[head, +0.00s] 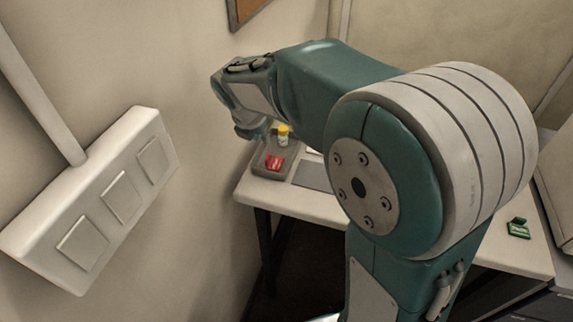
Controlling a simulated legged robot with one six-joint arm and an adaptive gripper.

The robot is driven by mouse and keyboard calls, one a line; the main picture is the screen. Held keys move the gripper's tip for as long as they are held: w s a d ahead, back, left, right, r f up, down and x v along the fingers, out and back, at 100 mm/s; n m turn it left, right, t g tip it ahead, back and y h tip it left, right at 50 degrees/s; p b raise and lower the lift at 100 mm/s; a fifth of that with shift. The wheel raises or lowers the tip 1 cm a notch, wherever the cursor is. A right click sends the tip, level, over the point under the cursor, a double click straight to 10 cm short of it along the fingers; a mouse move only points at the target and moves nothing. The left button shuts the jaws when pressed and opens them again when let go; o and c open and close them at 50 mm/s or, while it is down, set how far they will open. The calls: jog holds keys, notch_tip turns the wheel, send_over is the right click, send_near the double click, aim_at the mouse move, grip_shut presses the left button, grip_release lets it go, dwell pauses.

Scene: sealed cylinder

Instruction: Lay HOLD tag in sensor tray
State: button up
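A small red tag with pale marks (275,162), which looks like the HOLD tag, lies in the front part of a grey tray (261,172). Its lettering is too small to read. The tray sits at the left end of the white table, near the wall. My gripper (251,131) is above the back left of the tray, behind the red tag and apart from it. Its fingers are small and partly merged with the wrist, so I cannot tell whether they are open or shut. Nothing shows clearly in them.
A yellow-capped white bottle (283,135) stands at the tray's back. A flat grey panel (314,175) lies right of the tray. A green tag-like item (519,229) is at the table's right. A white switch box (105,205) juts from the left wall. My arm hides the table's middle.

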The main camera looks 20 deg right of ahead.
jog(key=s+d+r+m+t+y, duration=0.1)
jog(key=s+d+r+m, duration=0.1)
jog(key=s+m, duration=1)
jog(key=s+d+r+m+t+y, duration=0.1)
jog(key=s+r+m, duration=0.2)
jog(key=s+m, duration=0.9)
jog(key=shift+d+m+y, duration=0.3)
jog(key=shift+d+m, duration=0.1)
jog(key=shift+m, duration=1.2)
jog(key=shift+s, duration=0.1)
